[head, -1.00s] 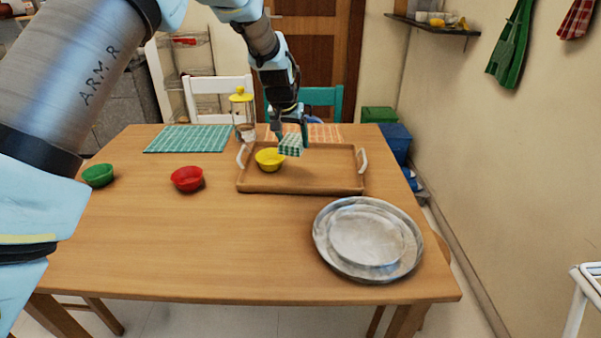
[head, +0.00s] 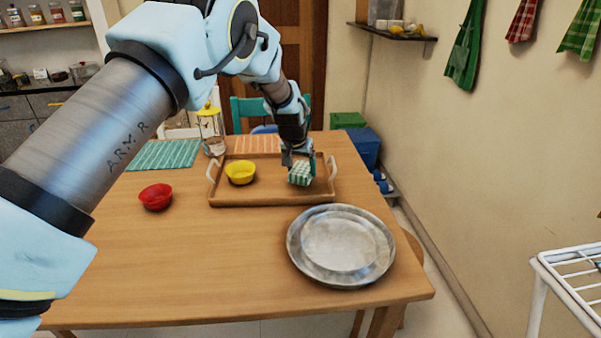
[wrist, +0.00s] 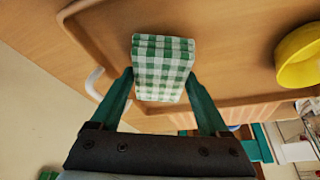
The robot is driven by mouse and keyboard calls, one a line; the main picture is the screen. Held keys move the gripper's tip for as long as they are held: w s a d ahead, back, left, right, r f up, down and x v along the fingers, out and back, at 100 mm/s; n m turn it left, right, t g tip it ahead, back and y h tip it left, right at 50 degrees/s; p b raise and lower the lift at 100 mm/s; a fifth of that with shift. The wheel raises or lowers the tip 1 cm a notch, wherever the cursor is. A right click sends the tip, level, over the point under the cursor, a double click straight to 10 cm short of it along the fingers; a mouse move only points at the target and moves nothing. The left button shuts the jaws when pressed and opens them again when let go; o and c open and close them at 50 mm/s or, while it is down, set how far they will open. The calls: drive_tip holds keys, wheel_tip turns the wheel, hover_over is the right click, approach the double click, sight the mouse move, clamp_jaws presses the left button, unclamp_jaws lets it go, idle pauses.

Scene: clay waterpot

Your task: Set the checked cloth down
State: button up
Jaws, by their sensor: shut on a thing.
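The green and white checked cloth (head: 299,177), a folded block, is between the fingers of my gripper (head: 299,161) over the right part of the wooden tray (head: 262,199). In the wrist view the cloth (wrist: 163,66) sits between the two green fingertips (wrist: 160,77), which are shut on it. It is low over the tray floor; I cannot tell whether it touches. The yellow bowl (head: 240,172) stands in the left part of the tray, apart from the cloth, and also shows in the wrist view (wrist: 300,58).
A round metal platter (head: 376,270) lies in front of the tray. A red bowl (head: 156,196) stands on the table to the left. A glass jar (head: 211,128) and two placemats, teal (head: 165,154) and orange (head: 257,144), are behind. The front-left table is clear.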

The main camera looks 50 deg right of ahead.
drive_tip(key=shift+f, duration=1.1)
drive_tip(key=o, duration=1.3)
drive_tip(key=shift+f, duration=0.1)
drive_tip(key=shift+o, duration=0.2)
drive_tip(key=shift+a+r, duration=0.1)
drive_tip(key=shift+r, duration=0.4)
drive_tip(key=b+v, duration=0.2)
drive_tip(key=v, duration=0.9)
